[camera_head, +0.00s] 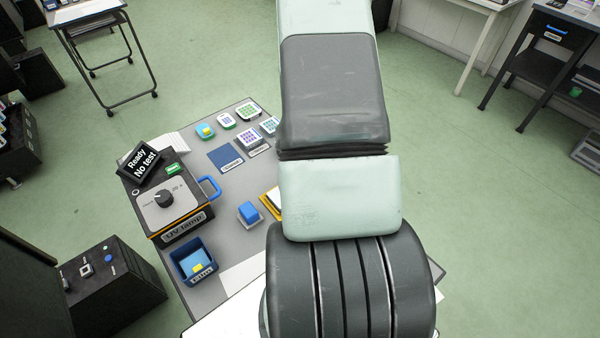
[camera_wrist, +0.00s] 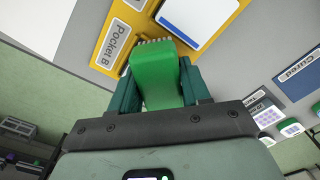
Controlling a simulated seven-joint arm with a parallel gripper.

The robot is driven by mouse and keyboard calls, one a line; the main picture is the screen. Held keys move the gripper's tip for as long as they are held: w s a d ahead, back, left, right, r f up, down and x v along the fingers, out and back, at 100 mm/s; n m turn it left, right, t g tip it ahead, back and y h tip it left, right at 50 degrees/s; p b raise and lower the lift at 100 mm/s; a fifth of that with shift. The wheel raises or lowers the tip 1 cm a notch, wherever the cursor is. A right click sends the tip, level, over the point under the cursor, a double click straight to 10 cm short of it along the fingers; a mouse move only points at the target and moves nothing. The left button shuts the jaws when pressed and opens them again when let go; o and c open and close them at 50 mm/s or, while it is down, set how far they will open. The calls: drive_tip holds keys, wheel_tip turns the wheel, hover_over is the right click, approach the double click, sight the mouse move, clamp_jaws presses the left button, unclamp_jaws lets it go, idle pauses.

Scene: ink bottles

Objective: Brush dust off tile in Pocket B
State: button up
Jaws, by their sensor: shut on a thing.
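My gripper (camera_wrist: 160,78) is shut on a green brush (camera_wrist: 158,85), with a dark green finger on each side of it. The brush's pale bristles point at the yellow holder labelled Pocket B (camera_wrist: 148,25) in the wrist view. A white tile with a blue edge (camera_wrist: 198,14) lies in that holder. The bristle tips show just at the tile's near edge; I cannot tell whether they touch it. No dust can be made out. In the head view my arm hides the gripper and most of the yellow holder (camera_head: 268,206).
The grey table carries a UV lamp box (camera_head: 172,206), a dark blue tray (camera_head: 194,264) with a yellow piece in it, a blue block (camera_head: 249,213), a flat blue mat (camera_head: 225,156) and several small button-like trays at the back. A blue mat labelled Cured (camera_wrist: 300,75) lies right of the brush.

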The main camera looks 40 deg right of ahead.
drive_tip(key=shift+d+f, duration=0.1)
drive_tip(key=shift+d, duration=2.65)
drive_tip(key=shift+s+a+f, duration=0.1)
drive_tip(key=shift+a+f, duration=0.05)
drive_tip(key=shift+a, duration=1.75)
drive_tip(key=shift+c, duration=0.4)
drive_tip(key=shift+a, duration=1.55)
drive_tip(key=shift+r, duration=0.25)
drive_tip(key=shift+d+r, duration=0.1)
drive_tip(key=shift+r, duration=2.85)
drive_tip(key=shift+r, duration=0.1)
